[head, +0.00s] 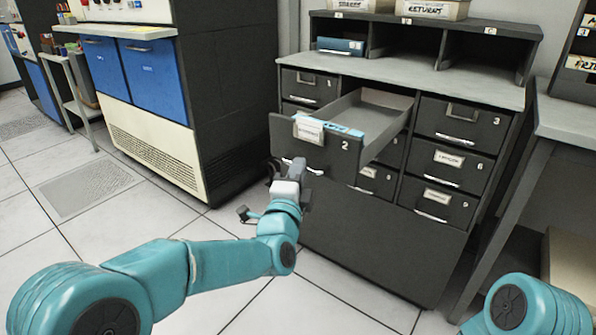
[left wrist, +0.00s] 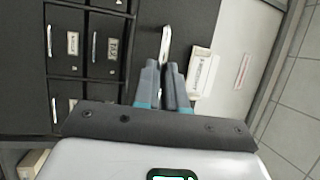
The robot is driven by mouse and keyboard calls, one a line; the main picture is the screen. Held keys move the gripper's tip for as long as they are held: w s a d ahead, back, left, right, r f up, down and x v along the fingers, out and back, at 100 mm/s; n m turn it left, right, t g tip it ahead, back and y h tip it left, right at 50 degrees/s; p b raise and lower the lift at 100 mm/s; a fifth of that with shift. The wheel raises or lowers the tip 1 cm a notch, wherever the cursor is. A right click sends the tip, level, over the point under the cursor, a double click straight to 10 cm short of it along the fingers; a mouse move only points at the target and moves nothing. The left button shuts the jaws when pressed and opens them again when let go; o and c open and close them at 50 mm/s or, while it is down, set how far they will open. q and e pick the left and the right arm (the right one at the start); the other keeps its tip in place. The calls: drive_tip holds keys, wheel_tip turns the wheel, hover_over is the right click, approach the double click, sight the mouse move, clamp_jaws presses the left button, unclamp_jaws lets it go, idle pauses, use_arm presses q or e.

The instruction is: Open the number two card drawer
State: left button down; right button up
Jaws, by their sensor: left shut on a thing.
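The number two drawer (head: 325,146) is the top middle drawer of the dark cabinet. It stands pulled well out, with its light grey interior (head: 372,112) showing. A white label and a light blue strip show along the top edge of its front. My left gripper (head: 292,168) is low at the drawer front, shut on its handle. In the left wrist view the shut fingers (left wrist: 167,75) meet the pale handle (left wrist: 165,42), which sticks out past their tips. A white label (left wrist: 203,72) is to the right of the fingers. My right gripper is not in view.
Drawers 1 (head: 310,85) and 3 (head: 458,118) flank it, shut. Shelf cubbies with boxes stand on the cabinet top (head: 420,75). A grey table (head: 565,118) is at the right. A machine with blue panels (head: 152,72) is at the left. Tiled floor (head: 40,190) lies clear at the left.

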use_arm(q)
drive_tip(key=shift+w, duration=0.1)
drive_tip(key=c, duration=1.2)
unclamp_jaws()
drive_tip(key=shift+w+d, duration=0.1)
drive_tip(key=p+v, duration=0.1)
drive_tip(key=v, duration=1.5)
drive_tip(key=shift+f, duration=0.15)
